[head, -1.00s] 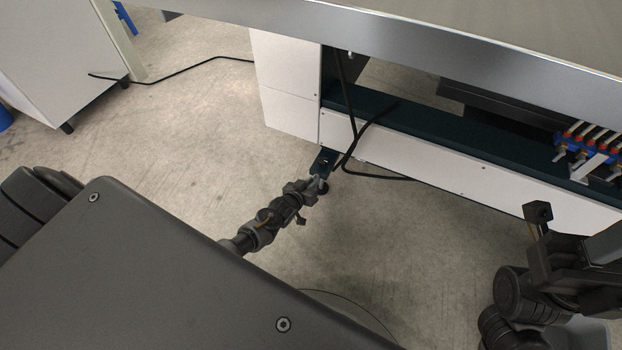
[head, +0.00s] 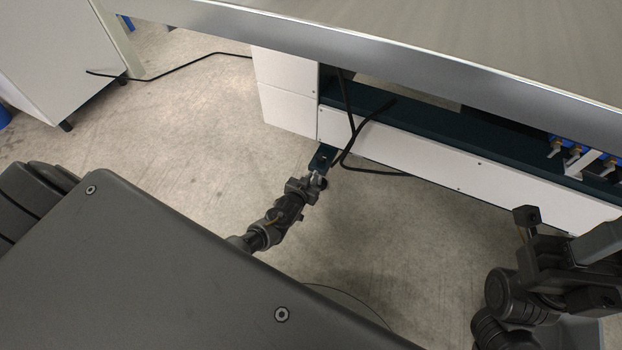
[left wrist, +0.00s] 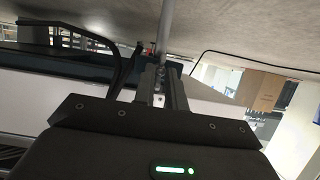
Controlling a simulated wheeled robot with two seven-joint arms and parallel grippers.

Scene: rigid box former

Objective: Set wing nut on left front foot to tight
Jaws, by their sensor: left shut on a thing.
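The left front foot shows as a dark teal bracket (head: 322,157) at the lower corner of the white machine, close to the floor. My left gripper (head: 317,180) reaches it from below left in the head view and is shut at the foot. In the left wrist view its two fingers (left wrist: 161,82) are close together around the small metal wing nut, beside a pale upright rod (left wrist: 165,30). The wing nut is mostly hidden between the fingers, so its angle cannot be read. My right gripper (head: 560,252) is at the lower right, away from the foot; its opening is unclear.
The steel worktop (head: 400,55) overhangs the foot. A black cable (head: 348,130) loops down close to the foot and my left gripper. Blue valves with pale handles (head: 575,152) sit under the worktop at right.

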